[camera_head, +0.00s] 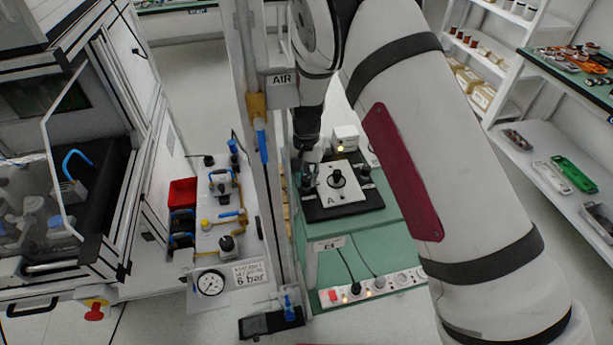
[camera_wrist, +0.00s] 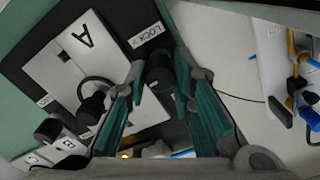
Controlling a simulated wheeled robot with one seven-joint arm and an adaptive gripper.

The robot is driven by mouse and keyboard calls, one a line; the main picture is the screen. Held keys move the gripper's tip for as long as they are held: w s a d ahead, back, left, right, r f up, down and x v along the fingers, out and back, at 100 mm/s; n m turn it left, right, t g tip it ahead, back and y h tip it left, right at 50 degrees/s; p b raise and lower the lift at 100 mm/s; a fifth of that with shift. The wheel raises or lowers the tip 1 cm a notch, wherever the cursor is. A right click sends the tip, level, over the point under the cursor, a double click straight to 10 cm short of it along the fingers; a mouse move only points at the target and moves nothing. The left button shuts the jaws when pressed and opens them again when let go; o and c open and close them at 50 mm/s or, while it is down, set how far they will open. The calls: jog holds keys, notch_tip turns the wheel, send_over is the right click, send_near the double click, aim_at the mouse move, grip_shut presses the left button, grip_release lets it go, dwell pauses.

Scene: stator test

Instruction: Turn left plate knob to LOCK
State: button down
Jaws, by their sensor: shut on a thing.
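The white plate marked A (camera_head: 341,196) sits on a black base (camera_head: 345,211) on the green bench; it also shows tilted in the wrist view (camera_wrist: 75,62). My gripper (camera_wrist: 160,78) has its two green-padded fingers on either side of the black left plate knob (camera_wrist: 159,68), shut on it. The LOCK label (camera_wrist: 147,34) lies on the black base beside this knob, its arrow pointing right in the wrist view. In the head view, my gripper (camera_head: 311,168) comes down at the plate's left edge, and partly hides the knob there. The knob's exact turn angle is unclear.
Another black knob (camera_head: 364,174) stands at the plate's right side. A black handle (camera_head: 337,180) rises from the plate's middle. A small box with a yellow light (camera_head: 345,139) stands behind. A post with an AIR sign (camera_head: 281,80) stands close on the left.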

aim_at(306, 178)
dwell(0.3)
jog(key=c, duration=1.4)
grip_release()
jog(key=shift+o, duration=0.2)
jog(key=shift+r, duration=0.1)
notch_tip(306, 178, up, 12)
